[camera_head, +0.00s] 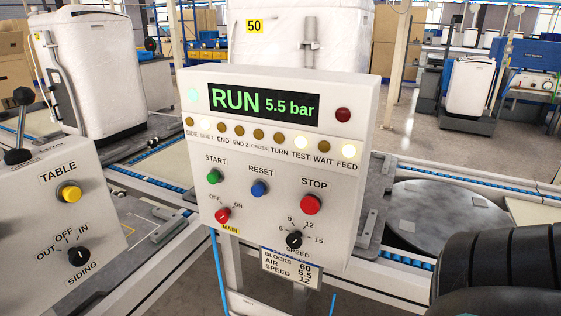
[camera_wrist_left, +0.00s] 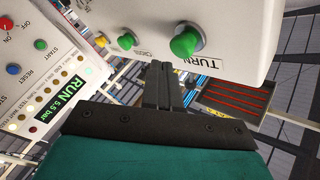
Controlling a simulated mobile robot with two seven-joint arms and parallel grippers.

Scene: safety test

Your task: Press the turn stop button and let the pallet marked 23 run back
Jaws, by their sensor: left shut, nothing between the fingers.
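My left gripper (camera_wrist_left: 160,85) is in the left wrist view, its dark fingers shut with nothing between them. Its tips are close to a light grey control box (camera_wrist_left: 250,30). On that box a large green button (camera_wrist_left: 187,41) sits beside the word TURN, just beyond the fingertips to the right. I cannot tell whether the fingers touch the box. A smaller green button (camera_wrist_left: 127,41) and a yellow button (camera_wrist_left: 101,40) are farther left on it. No pallet marked 23 can be made out. My left gripper is outside the head view.
The main panel (camera_head: 285,170) reads RUN 5.5 bar, with a red STOP button (camera_head: 310,204). The TABLE/SIDING box (camera_head: 50,200) is at left. A white wrapped load (camera_head: 290,35) behind bears the number 50. Another wrapped load (camera_head: 95,70) stands back left. A round turntable (camera_head: 450,215) is at right.

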